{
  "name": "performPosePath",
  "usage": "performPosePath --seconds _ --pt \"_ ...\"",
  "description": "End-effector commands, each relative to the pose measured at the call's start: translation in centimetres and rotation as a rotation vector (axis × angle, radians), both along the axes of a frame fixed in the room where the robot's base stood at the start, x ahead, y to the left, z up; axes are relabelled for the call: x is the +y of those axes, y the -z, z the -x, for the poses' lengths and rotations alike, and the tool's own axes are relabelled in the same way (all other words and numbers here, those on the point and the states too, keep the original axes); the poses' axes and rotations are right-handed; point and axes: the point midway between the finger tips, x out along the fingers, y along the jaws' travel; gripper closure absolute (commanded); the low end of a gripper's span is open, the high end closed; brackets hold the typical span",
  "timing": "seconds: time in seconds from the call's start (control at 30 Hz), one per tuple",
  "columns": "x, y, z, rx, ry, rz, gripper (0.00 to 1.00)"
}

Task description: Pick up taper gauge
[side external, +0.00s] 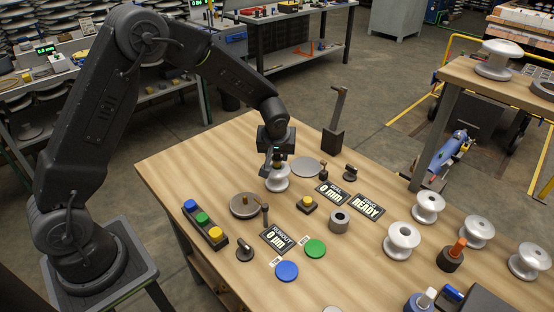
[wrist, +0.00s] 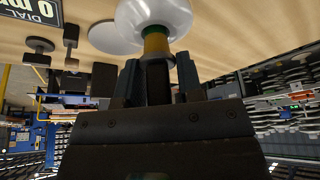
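The taper gauge appears to be the slim piece with a dark handle and yellow and green bands (wrist: 156,42) in the wrist view. It meets the white spool insulator (wrist: 153,12), which stands on the bench in the side view (side external: 277,183). The gauge's lower end is hidden, so I cannot tell how deep it sits. My gripper (side external: 276,158) points down just above this insulator. In the wrist view its two fingers (wrist: 158,78) stand on either side of the dark handle. I cannot tell whether they press on it.
Left of the insulator are a round turntable (side external: 244,205) and a button box (side external: 205,224). A grey disc (side external: 307,166) and a tall dark post (side external: 335,125) stand behind right. A metal ring (side external: 339,221) and several white insulators (side external: 402,240) stand to the right.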

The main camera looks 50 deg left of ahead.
Motion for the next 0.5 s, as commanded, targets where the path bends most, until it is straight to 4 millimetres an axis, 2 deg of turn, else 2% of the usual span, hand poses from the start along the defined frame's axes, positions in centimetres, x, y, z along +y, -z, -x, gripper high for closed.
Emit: performPosePath --seconds 0.03,0.3,0.5 --pt "-0.01 -0.01 0.01 0.0 0.0 0.0 0.71" --pt "-0.02 -0.04 0.0 0.0 0.0 0.0 0.96" --pt "-0.02 -0.14 0.0 0.0 0.0 0.0 0.96"
